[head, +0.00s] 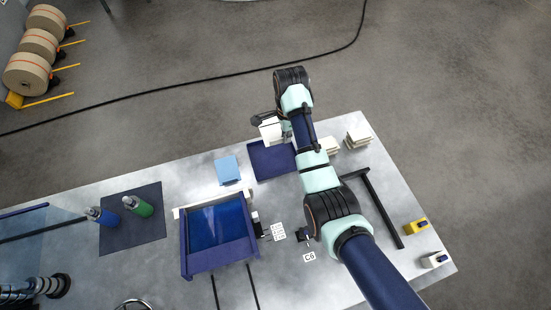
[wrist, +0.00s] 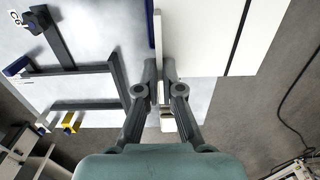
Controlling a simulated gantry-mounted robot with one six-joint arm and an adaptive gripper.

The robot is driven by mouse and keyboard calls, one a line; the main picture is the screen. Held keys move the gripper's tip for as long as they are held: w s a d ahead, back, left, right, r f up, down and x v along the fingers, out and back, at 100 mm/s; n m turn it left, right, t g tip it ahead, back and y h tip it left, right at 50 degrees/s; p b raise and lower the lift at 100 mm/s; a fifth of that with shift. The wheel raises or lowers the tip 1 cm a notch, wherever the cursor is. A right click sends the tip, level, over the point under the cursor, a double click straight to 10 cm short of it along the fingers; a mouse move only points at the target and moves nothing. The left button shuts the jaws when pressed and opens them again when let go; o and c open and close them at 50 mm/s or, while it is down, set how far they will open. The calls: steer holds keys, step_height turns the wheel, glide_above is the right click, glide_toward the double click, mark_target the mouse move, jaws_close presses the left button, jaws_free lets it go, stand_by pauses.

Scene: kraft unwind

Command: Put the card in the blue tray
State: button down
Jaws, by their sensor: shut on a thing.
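A white card (head: 270,130) is at my gripper (head: 284,127), above the far edge of the table. In the wrist view the card (wrist: 200,35) is a large white sheet with a dark stripe, and the fingers of my gripper (wrist: 163,88) are shut on its near edge. A shallow dark blue tray (head: 262,163) lies on the table just below the card in the head view, partly hidden by my arm. The card appears raised and beyond the tray's far side; its exact height is hard to tell.
A light blue block (head: 228,170) sits left of the tray. A larger dark blue frame (head: 184,250) stands in front. White stacks (head: 358,139) lie to the right, near a black bar frame (head: 385,210).

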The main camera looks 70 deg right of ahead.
mark_target(284, 168)
step_height(284, 168, down, 20)
steer(key=b, duration=0.8)
steer(key=shift+r, duration=0.25)
steer(key=shift+f, duration=0.15)
steer(key=c, duration=1.6)
jaws_free()
step_height(284, 168, up, 12)
steer(key=p, duration=0.5)
steer(key=shift+a, duration=0.1)
